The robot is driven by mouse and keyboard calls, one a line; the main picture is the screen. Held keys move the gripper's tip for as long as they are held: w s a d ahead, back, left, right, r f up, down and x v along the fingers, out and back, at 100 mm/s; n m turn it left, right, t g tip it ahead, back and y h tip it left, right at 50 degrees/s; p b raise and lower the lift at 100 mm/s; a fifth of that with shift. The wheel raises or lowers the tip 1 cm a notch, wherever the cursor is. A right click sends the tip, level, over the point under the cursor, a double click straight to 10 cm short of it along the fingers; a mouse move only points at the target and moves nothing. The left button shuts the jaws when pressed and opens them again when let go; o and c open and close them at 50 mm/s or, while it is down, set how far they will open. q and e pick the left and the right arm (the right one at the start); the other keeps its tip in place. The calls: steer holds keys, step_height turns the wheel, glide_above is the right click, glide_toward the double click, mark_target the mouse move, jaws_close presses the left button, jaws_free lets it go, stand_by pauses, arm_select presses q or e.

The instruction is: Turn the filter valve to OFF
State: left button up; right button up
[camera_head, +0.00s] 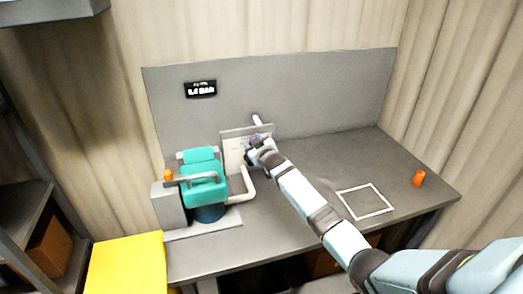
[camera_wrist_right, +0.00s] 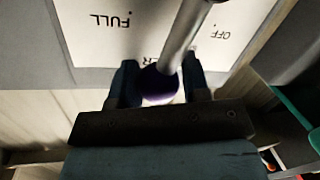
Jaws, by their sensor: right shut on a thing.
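In the right wrist view the plate (camera_wrist_right: 90,40) reads FULL on the left and OFF on the right. A metal lever (camera_wrist_right: 186,35) runs down between these two words to a dark purple knob (camera_wrist_right: 157,86). My right gripper (camera_wrist_right: 158,88) is shut on the knob, one finger on each side. In the head view my right gripper (camera_head: 257,150) is at the plate and hides much of the lever. My left gripper is not in view.
A teal-lidded unit (camera_head: 201,165) with a grey box and a pale pipe (camera_head: 249,188) stands left of the valve. A small pressure display (camera_head: 200,89) hangs on the back panel.

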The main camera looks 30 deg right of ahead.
mark_target(234, 149)
steer(key=shift+w+a+f+n, duration=0.1)
steer(key=shift+a+f+n, duration=0.1)
steer(key=shift+a+n, duration=0.5)
steer(key=a+n, duration=0.1)
steer(key=a+n+h, duration=0.1)
steer(key=n, duration=0.1)
steer(key=w+a+f+n+g, duration=0.1)
steer(key=shift+n+h+b, duration=0.3)
steer(key=shift+n+b, duration=0.1)
steer(key=a+n, duration=0.1)
steer(key=f+n+b, duration=0.1)
steer(key=shift+w+a+n+g+h, duration=0.2)
steer(key=shift+a+n+g+h, duration=0.1)
steer(key=shift+a+h, duration=0.1)
steer(key=shift+a+f+n, duration=0.1)
steer(key=shift+n, duration=0.2)
